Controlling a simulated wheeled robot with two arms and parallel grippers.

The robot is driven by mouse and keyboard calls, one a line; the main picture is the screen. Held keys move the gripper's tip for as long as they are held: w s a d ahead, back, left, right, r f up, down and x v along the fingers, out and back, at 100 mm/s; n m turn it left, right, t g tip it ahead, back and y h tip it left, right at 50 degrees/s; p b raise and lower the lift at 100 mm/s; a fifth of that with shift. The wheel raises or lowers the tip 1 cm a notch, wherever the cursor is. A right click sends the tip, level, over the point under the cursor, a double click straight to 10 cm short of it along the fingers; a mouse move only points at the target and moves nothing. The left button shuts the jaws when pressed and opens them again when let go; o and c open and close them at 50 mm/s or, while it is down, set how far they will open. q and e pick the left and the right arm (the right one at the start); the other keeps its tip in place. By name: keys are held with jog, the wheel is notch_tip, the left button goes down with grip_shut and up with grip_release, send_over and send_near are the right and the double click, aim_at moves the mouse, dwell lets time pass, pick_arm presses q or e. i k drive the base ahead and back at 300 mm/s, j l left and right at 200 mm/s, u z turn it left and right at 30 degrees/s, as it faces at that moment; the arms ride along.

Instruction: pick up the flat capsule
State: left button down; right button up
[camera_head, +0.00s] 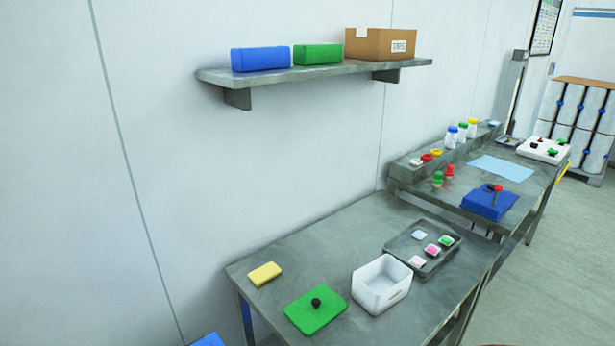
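A dark grey tray (397,243) lies on the near metal table and holds several small flat pieces. They are a pale bluish square piece (420,235), a white piece with a green top (447,241), a white piece with a magenta top (432,251) and a pale pinkish-white piece (417,262). I cannot tell for sure which one is the flat capsule; the pale bluish one looks flattest. Neither of my grippers is in view, and nothing touches the pieces.
An open white bin (372,296) stands beside the tray. A green lid with a black knob (313,312) and a yellow block (265,273) lie left of it. A farther bench (530,188) holds bottles and a blue box (488,205). A wall shelf (320,73) hangs above.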

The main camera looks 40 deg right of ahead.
aim_at(418, 233)
jog(key=k+j+z, duration=0.1)
jog(key=z, duration=1.9)
jog(key=i+l+u, duration=0.1)
jog(key=u, duration=0.3)
jog(key=i+l+u, duration=0.1)
jog(key=u, duration=0.3)
jog(key=l+u, duration=0.25)
jog(key=u, duration=0.15)
jog(key=i+l+u, duration=0.2)
jog(key=l+u, duration=0.15)
jog(key=l, duration=0.85)
jog(key=l+u, duration=0.4)
jog(key=l, duration=0.85)
